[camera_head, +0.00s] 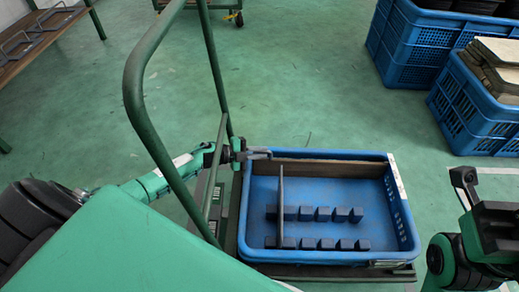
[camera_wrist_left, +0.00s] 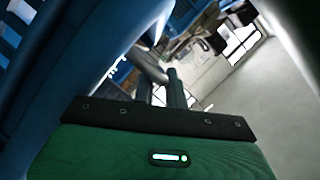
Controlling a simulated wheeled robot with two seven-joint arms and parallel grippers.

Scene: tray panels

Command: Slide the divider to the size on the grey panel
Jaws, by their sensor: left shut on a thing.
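The blue tray (camera_head: 405,222) lies in the middle of the head view. A thin grey divider (camera_head: 281,205) stands upright inside, left of the middle, running from back to front. Two rows of small dark blocks (camera_head: 322,214) lie on the tray floor, mostly right of it. I cannot make out a grey panel.
A brown strip (camera_head: 330,168) lines the tray's back wall. A green tube frame (camera_head: 135,85) rises at the left. Blue crates (camera_head: 415,45) stand at the back right, one holding flat boards (camera_head: 495,65). The floor behind the tray is clear.

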